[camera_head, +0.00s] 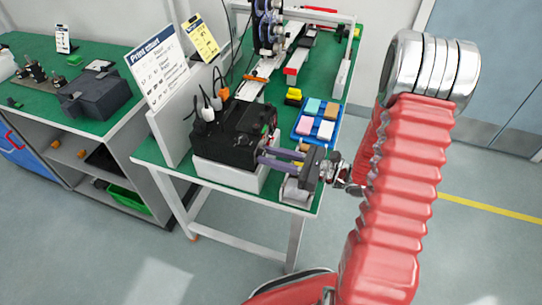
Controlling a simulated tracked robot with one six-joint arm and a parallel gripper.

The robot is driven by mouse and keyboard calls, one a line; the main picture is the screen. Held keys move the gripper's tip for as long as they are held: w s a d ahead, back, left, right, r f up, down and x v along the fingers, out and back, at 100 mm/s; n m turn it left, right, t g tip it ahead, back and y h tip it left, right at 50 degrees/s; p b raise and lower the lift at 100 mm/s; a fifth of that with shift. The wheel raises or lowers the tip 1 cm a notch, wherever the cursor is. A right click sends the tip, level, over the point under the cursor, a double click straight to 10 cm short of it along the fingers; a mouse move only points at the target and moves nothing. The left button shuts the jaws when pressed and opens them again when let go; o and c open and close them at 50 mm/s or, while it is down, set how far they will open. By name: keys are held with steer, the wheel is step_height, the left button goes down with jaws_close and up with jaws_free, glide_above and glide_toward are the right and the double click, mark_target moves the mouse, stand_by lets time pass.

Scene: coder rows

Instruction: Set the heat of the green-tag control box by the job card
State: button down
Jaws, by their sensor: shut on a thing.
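The black control box (228,143) sits on a white base at the front of the green-topped table, with cables and plugs on its top. Small coloured marks show on its right end; I cannot make out a green tag clearly. My gripper (262,157) reaches in from the right, its purple-grey fingers against the box's right-hand face. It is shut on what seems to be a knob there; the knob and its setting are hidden. A yellow card (201,39) with a dark header, perhaps the job card, stands behind the box; its text is too small to read.
A blue tray (303,123) with coloured blocks and a yellow item (293,96) lie behind my gripper. A printer frame (268,30) stands at the back. Another bench (110,50) is at left; the front floor is clear.

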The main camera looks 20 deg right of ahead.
steer(key=shift+n, duration=1.8)
steer(key=c, duration=1.8)
jaws_free()
steer(key=shift+d, duration=0.15)
steer(key=shift+v, duration=6.85)
